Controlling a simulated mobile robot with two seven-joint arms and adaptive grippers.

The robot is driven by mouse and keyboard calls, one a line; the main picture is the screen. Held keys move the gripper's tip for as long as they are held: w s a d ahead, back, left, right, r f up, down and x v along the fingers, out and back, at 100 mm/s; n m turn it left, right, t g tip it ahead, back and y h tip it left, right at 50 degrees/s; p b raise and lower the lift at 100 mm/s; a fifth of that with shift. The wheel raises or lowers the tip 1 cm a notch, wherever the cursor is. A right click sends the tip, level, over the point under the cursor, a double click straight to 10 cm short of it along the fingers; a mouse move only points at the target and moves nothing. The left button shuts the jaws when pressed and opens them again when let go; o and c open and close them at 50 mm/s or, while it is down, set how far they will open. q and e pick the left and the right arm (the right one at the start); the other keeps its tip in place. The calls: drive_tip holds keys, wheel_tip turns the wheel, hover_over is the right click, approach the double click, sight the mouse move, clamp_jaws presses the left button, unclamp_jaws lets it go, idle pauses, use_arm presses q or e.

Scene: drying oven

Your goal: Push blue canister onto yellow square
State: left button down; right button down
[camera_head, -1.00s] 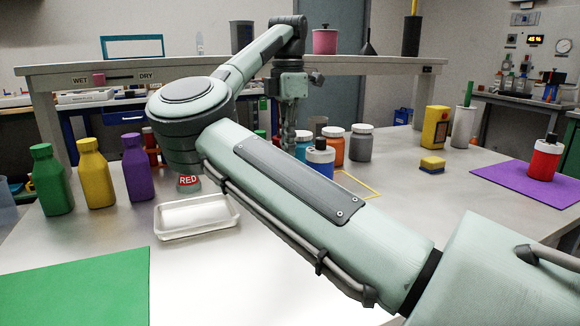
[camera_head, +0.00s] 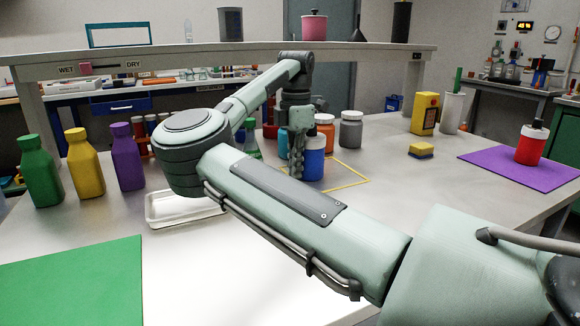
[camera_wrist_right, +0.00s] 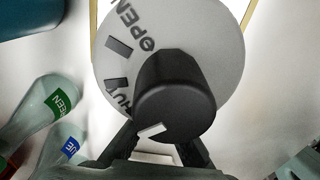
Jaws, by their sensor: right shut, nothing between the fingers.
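The blue canister (camera_head: 314,166) stands upright on the table in the head view, just right of my right gripper. In the wrist view its white lid (camera_wrist_right: 185,25), marked OPEN, and black knob (camera_wrist_right: 175,95) fill the middle. The yellow square (camera_head: 352,184) is an outline on the table. The canister looks at least partly within it, and yellow lines show on both sides of the lid. My right gripper (camera_head: 297,172) is shut and empty, pointing down beside the canister; contact is hard to tell. In the wrist view the knob hides the fingertips. My left gripper is out of view.
Orange (camera_head: 325,124) and grey (camera_head: 350,129) canisters stand behind. A yellow sponge (camera_head: 421,150) lies right, before the purple mat (camera_head: 517,170) with a red canister (camera_head: 531,145). Labelled flasks, one green-marked (camera_wrist_right: 40,105), stand near the gripper. My arm crosses a white tray (camera_head: 172,215).

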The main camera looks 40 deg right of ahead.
sight(308, 165)
drive_tip(key=shift+s+d, duration=0.3)
drive_tip(key=shift+d, duration=0.55)
drive_tip(key=shift+s+d, duration=0.25)
drive_tip(key=shift+d, duration=0.6)
drive_tip(key=shift+a, duration=0.1)
